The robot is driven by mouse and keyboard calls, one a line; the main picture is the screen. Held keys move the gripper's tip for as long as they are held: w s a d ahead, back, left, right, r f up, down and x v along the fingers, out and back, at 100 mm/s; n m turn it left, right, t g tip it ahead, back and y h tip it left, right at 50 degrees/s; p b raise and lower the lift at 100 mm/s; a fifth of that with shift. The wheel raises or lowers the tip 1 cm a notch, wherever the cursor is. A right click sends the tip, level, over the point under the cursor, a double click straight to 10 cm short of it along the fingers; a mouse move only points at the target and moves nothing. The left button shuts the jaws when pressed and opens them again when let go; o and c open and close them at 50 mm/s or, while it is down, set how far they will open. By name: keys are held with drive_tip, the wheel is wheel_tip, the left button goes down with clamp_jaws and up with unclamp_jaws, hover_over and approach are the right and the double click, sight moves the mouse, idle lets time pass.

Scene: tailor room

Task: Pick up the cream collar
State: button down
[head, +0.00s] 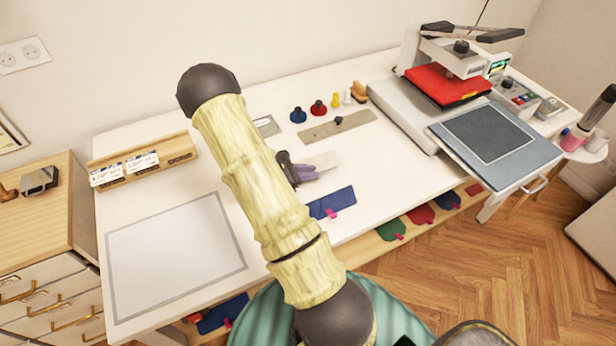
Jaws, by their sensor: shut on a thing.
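My gripper (308,172) is low over the middle of the white table, partly hidden behind my arm. It looks shut on a pale piece, the cream collar (326,159), which shows just beyond the fingers. The collar is small in view and pale against the white top, so I cannot tell whether it touches the table.
A blue fabric piece (331,202) with a pink tab lies at the front edge. Several coloured pieces lie on the shelf below. A heat press (455,85) stands right, a wooden card rack (180,150) left. A grey-bordered mat (175,255) is bare.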

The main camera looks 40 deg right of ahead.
wheel_tip(320, 180, up, 8)
drive_tip(key=shift+f+b, duration=0.25)
drive_tip(key=shift+b, duration=0.2)
drive_tip(key=shift+a+f, duration=0.1)
idle(0.3)
